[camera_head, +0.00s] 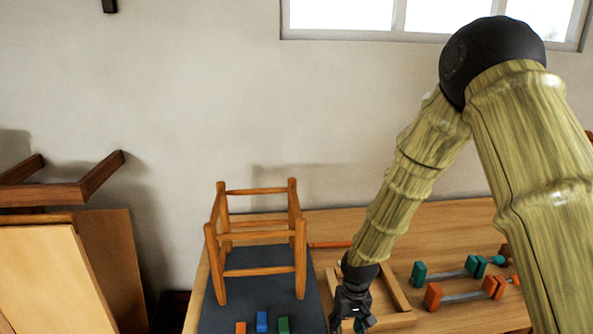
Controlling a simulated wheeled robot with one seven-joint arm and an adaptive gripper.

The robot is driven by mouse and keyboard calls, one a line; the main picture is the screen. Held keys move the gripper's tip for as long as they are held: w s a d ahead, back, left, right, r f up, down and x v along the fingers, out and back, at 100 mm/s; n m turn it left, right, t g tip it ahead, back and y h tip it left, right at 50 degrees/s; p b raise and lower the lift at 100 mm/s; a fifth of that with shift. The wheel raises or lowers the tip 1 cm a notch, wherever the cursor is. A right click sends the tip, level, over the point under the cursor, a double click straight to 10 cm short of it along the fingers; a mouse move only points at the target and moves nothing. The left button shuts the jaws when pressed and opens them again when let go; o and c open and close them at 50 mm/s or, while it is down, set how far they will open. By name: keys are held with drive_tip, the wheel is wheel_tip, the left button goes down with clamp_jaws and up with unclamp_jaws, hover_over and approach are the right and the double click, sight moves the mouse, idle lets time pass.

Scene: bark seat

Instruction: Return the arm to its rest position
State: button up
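My arm reaches in from the right and bends down to the table. My gripper (350,322) is low over the table (455,240), at the right edge of the dark mat (225,315). Its fingers point down and are partly cut off by the bottom of the view. Something green shows at the fingertips, and I cannot tell if it is held. A wooden stool frame (262,272) with no seat stands upright on the mat, left of my gripper and apart from it.
Orange, blue and green blocks (262,322) lie at the mat's front. A wooden frame (393,292) lies right of my gripper. Green clamps (420,273) and orange clamps (433,297) lie further right. Boards (45,270) lean at the left. A wall with a window (345,15) closes the back.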

drive_tip(key=s+d+f+m+b, duration=0.1)
drive_tip(key=s+d+f+b, duration=0.2)
drive_tip(key=s+f, duration=1.35)
drive_tip(key=s+d+f+b, duration=0.1)
drive_tip(key=s+d+f, duration=0.2)
drive_tip(key=s, duration=0.6)
drive_tip(key=s+d+f+b, duration=0.1)
drive_tip(key=s+d+f, duration=0.2)
drive_tip(key=s+f, duration=0.2)
drive_tip(key=s, duration=0.3)
drive_tip(key=shift+s+d+f+m+h, duration=0.25)
drive_tip(key=shift+s+f+m+h, duration=0.05)
drive_tip(key=shift+s+f+h, duration=0.1)
drive_tip(key=shift+r, duration=0.1)
